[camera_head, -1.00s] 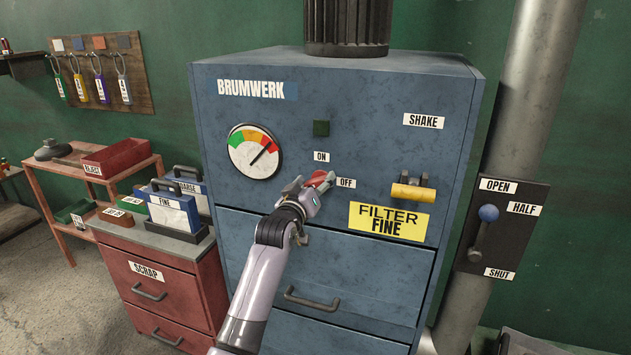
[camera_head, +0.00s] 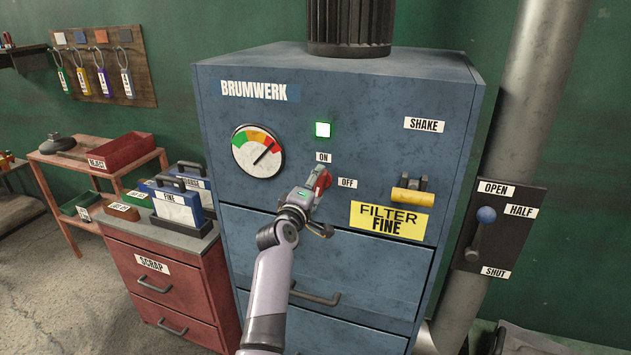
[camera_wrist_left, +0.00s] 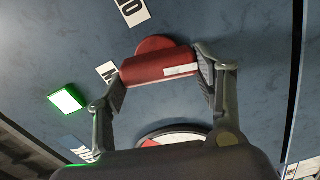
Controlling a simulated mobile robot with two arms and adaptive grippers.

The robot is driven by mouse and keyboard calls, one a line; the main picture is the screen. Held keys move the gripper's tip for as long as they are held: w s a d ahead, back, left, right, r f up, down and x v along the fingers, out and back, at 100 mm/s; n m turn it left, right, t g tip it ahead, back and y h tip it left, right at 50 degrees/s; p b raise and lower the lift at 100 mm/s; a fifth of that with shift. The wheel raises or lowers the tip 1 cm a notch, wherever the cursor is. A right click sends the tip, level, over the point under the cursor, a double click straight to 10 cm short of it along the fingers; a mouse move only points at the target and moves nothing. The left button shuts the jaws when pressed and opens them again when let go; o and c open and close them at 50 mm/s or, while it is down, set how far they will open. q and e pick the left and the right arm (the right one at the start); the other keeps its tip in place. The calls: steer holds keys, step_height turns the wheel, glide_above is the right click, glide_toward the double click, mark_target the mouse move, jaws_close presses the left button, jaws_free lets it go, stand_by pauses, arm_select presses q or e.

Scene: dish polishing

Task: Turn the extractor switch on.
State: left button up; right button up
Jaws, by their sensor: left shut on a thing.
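The blue BRUMWERK extractor cabinet (camera_head: 348,120) stands in front of me. Its red rotary switch (camera_head: 322,182) sits below the ON label (camera_head: 324,157) and left of the OFF label (camera_head: 348,183). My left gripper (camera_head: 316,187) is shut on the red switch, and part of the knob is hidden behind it. In the left wrist view the two fingers hold the red handle (camera_wrist_left: 150,69) at its ends, with its white mark on top. The square lamp (camera_head: 323,130) above the ON label glows green; the lamp also shows in the wrist view (camera_wrist_left: 67,100). My right gripper is not in view.
A gauge (camera_head: 257,151) is left of the switch. A yellow shake handle (camera_head: 413,193) and a FILTER FINE sign (camera_head: 389,219) are to the right. A blue-knobbed lever (camera_head: 483,228) is on the pipe panel. A red drawer unit (camera_head: 160,287) stands left.

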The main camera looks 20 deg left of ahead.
arm_select(q)
steer(key=shift+f+n+p, duration=0.1)
steer(key=shift+n+p, duration=0.25)
steer(key=shift+n, duration=0.85)
steer(key=o, duration=1.1)
steer(key=shift+o, duration=0.2)
